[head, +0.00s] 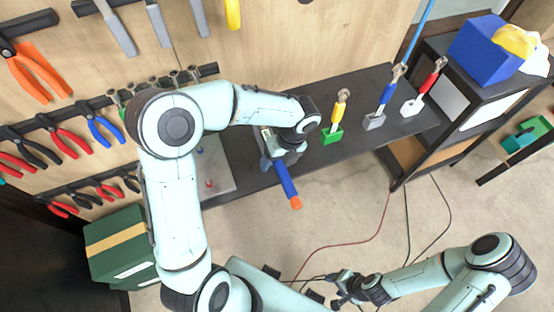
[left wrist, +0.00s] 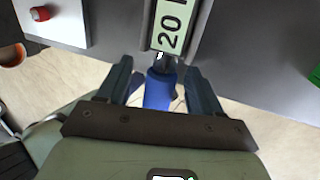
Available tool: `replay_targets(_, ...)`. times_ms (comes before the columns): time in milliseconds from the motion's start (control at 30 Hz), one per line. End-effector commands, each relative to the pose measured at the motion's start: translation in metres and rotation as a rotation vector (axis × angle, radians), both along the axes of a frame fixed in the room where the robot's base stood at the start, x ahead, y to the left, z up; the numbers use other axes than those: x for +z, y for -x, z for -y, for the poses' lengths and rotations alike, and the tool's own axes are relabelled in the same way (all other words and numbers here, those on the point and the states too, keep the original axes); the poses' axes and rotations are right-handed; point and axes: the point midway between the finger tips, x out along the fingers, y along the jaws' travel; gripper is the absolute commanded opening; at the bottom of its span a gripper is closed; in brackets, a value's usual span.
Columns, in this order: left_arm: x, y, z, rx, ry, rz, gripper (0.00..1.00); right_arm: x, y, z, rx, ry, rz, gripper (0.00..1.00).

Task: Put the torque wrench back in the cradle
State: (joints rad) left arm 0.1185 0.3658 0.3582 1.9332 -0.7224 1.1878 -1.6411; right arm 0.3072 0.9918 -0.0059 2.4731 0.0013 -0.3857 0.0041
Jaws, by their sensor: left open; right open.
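The torque wrench shows as a blue handle with an orange end (head: 287,185), sticking out past the bench's front edge. My left gripper (head: 279,158) is at the bench edge over the handle's inner end. In the left wrist view its two fingers (left wrist: 157,78) are open, one on each side of the blue handle (left wrist: 157,91), with gaps visible. A pale plate marked "20" (left wrist: 170,25) lies just beyond the handle; I cannot tell if it belongs to the cradle. The wrench's head and the cradle are hidden. My right gripper (head: 343,288) is open and empty above the floor.
On the dark bench (head: 355,95) stand upright tools in a green block (head: 332,136), a grey block (head: 374,121) and a white block (head: 411,107). A shelf unit with a blue box (head: 488,50) stands right. Cables cross the floor.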

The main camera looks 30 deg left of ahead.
Motion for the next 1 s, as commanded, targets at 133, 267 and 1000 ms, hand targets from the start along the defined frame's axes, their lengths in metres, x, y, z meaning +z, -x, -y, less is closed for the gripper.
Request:
replay_targets(133, 0.023, -0.005, 0.005, 0.0, 0.001, 0.007, 0.65, 0.006, -0.005, 0.0, 0.0, 0.0, 0.006, 0.55)
replay_targets(267, 0.052, -0.011, 0.012, -0.002, 0.002, 0.011, 0.65, 0.012, -0.011, 0.0, 0.0, 0.0, 0.012, 0.55)
replay_targets(1000, 0.127, -0.023, 0.028, -0.001, 0.001, 0.004, 0.65, 0.028, -0.027, 0.0, 0.0, 0.0, 0.031, 0.55)
